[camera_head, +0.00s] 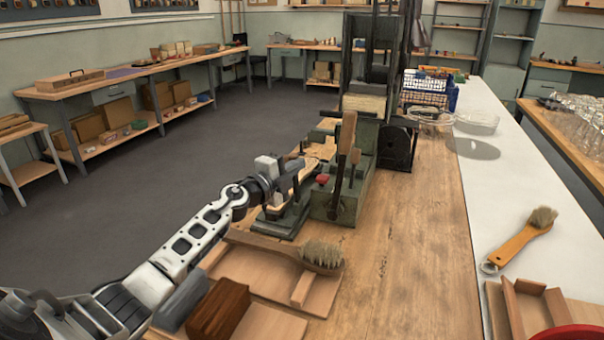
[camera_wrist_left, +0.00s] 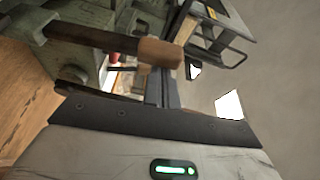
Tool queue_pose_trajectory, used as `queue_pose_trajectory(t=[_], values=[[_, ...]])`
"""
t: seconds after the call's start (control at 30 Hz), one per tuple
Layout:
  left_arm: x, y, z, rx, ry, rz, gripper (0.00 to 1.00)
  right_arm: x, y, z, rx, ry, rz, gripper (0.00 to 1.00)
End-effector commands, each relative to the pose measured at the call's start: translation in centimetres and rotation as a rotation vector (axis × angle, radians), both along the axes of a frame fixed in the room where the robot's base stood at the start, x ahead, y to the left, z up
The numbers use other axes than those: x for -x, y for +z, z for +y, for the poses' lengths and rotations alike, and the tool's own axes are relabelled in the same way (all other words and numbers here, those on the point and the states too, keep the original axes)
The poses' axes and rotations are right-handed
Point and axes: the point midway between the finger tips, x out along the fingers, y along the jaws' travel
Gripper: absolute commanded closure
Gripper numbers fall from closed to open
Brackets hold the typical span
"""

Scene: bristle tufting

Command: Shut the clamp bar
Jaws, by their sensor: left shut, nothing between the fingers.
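A green metal fixture (camera_head: 328,206) stands on the wooden bench. A dark bar with a wooden handle (camera_head: 347,134), which looks like the clamp bar, stands nearly upright on it, handle end up. In the left wrist view the wooden handle (camera_wrist_left: 160,52) crosses in front of the fingertips, with its dark bar running to the green body (camera_wrist_left: 78,62). My left gripper (camera_head: 314,164) is shut and empty, just left of the bar in the head view. Whether it touches the handle I cannot tell. My right gripper is not in view.
A tall dark machine (camera_head: 398,148) stands behind the fixture. A red knob (camera_head: 322,179) sits on the fixture near my gripper. A brush (camera_head: 322,256) lies on a wooden tray (camera_head: 262,270) in front. The bench (camera_head: 415,260) to the right is clear.

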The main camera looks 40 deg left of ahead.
Motion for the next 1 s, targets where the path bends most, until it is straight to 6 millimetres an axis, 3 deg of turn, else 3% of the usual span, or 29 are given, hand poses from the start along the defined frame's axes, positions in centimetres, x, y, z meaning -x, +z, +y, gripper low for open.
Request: queue_pose_trajectory(t=[0.47,1.0], values=[[0.7,-1.1,4.8,0.395,0.001,-0.096,1.00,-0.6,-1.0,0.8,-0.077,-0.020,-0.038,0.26],[1.2,-2.3,7.5,0.395,0.001,-0.096,1.00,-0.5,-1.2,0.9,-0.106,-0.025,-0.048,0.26]])
